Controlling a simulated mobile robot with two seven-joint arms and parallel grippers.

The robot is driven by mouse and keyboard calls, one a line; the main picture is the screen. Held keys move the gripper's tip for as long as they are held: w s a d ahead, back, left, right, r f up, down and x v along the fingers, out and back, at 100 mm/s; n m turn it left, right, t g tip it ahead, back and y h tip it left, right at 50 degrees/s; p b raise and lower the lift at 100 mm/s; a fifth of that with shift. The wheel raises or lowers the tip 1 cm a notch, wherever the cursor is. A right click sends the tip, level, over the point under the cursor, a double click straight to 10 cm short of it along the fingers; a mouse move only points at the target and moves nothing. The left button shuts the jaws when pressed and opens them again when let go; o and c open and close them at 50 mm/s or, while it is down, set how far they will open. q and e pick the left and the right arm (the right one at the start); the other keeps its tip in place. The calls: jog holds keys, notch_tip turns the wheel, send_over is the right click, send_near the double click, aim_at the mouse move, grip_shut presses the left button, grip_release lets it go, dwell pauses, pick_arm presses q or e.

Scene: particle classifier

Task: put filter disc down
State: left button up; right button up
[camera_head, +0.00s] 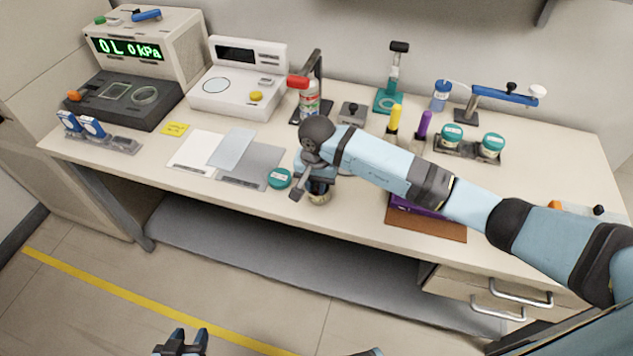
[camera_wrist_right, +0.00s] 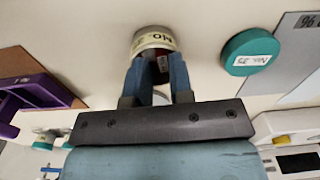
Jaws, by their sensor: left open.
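My right gripper (camera_head: 318,182) points down at a small open jar (camera_head: 319,198) near the table's front edge. In the right wrist view its two blue fingers (camera_wrist_right: 158,72) stand apart at the labelled jar (camera_wrist_right: 153,40), with a dark reddish patch between them. I cannot tell whether they grip anything. No filter disc is clearly identifiable; a pale rounded shape (camera_wrist_right: 161,98) shows between the finger bases. A teal lid (camera_head: 279,178) lies beside the jar, also in the right wrist view (camera_wrist_right: 250,52). My left gripper (camera_head: 182,345) is open, low in front of the table.
Grey and white sheets (camera_head: 250,165) lie left of the lid. A purple object (camera_head: 412,206) sits on a brown mat (camera_head: 440,229) at the right, partly behind my right arm. Two teal-lidded jars (camera_head: 452,136) stand in a rack. Instruments (camera_head: 237,82) line the back left.

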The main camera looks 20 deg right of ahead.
aim_at(316, 190)
jog(key=shift+s+f+p, duration=0.2)
jog(key=shift+s+p, duration=0.05)
jog(key=shift+p, duration=0.05)
notch_tip(316, 190, up, 13)
jog(key=s+a+f+m+g+y, duration=0.35)
jog(key=s+a+y, duration=0.55)
jog(key=a, duration=0.3)
jog(key=s+a+r+m+t+y, duration=0.3)
jog(key=a+r+m+t+y, duration=0.15)
jog(key=m+y, duration=0.85)
jog(key=d+f+m+t+h, duration=0.5)
jog(key=d+m+t+h, duration=0.25)
jog(key=m, duration=0.95)
jog(key=d+f+m+t+h, duration=0.55)
jog(key=m+t+h, duration=0.2)
jog(key=m, duration=0.95)
jog(key=s+d+f+m+g+h, duration=0.3)
jog(key=s+d+f+m+g, duration=0.2)
jog(key=s+f+m, duration=0.6)
jog(key=shift+s+d+f+m+h, duration=0.4)
jog(key=shift+d+f+m, duration=0.25)
jog(key=shift+d+m, duration=0.3)
